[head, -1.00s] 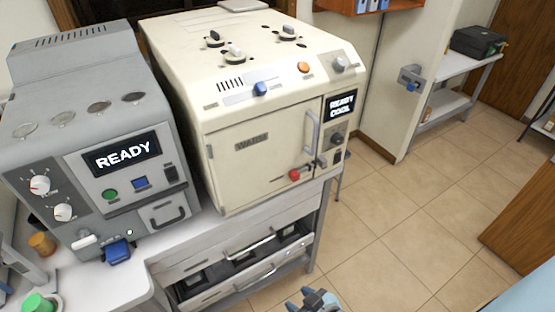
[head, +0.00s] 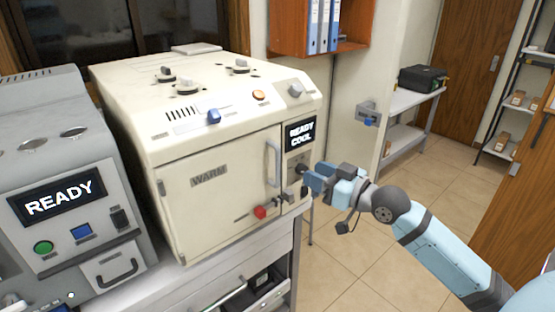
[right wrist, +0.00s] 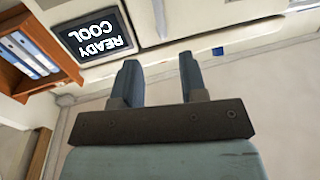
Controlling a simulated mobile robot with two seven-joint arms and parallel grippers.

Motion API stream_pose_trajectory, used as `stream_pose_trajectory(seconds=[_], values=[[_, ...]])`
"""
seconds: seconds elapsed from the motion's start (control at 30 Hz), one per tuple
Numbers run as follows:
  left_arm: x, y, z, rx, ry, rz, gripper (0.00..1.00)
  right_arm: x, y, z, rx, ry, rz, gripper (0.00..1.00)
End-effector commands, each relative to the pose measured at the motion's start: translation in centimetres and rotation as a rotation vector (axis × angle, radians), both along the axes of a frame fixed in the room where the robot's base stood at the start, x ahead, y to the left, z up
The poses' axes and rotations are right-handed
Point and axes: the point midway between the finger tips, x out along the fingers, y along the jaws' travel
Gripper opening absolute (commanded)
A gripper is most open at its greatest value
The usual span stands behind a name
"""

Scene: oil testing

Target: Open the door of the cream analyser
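The cream analyser (head: 130,130) stands on the bench with its front door (head: 215,185) shut. The door bears a WARM label and a vertical handle (head: 273,163) near its right edge. A red knob (head: 260,212) and a small latch (head: 283,200) sit low by that edge. The analyser's display (head: 301,133) reads READY COOL and shows upside down in the right wrist view (right wrist: 97,36). My right gripper (head: 308,178) is just right of the handle, by the lower control panel. Its fingers (right wrist: 160,65) are apart and empty. My left gripper is out of view.
A grey analyser (head: 60,160) reading READY stands close on the left. An orange wall shelf with binders (head: 322,25) is behind. A black case (head: 422,78) sits on a side table. Tiled floor right of the bench is open.

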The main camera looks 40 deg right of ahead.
Motion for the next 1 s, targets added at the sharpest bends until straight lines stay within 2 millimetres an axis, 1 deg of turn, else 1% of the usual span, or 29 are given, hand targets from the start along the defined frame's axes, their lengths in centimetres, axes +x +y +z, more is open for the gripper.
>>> stream_pose_trajectory(seconds=[0.03,0.1,0.4,0.6,0.77,1.0], values=[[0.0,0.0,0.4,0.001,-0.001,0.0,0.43,0.8,0.3,0.3,0.003,-0.002,0.001,0.39],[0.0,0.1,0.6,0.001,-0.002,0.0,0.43,2.0,0.5,0.2,0.004,-0.002,-0.001,0.39],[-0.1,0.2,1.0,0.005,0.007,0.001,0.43,7.2,2.0,0.2,0.002,-0.001,-0.001,0.39],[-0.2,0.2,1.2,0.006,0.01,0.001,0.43,9.9,2.8,0.1,0.001,0.0,-0.001,0.39],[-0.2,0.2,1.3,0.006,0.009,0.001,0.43,10.9,3.1,0.0,0.0,0.002,-0.001,0.39],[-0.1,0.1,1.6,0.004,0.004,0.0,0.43,11.1,3.2,-0.1,-0.001,0.003,-0.001,0.39]])
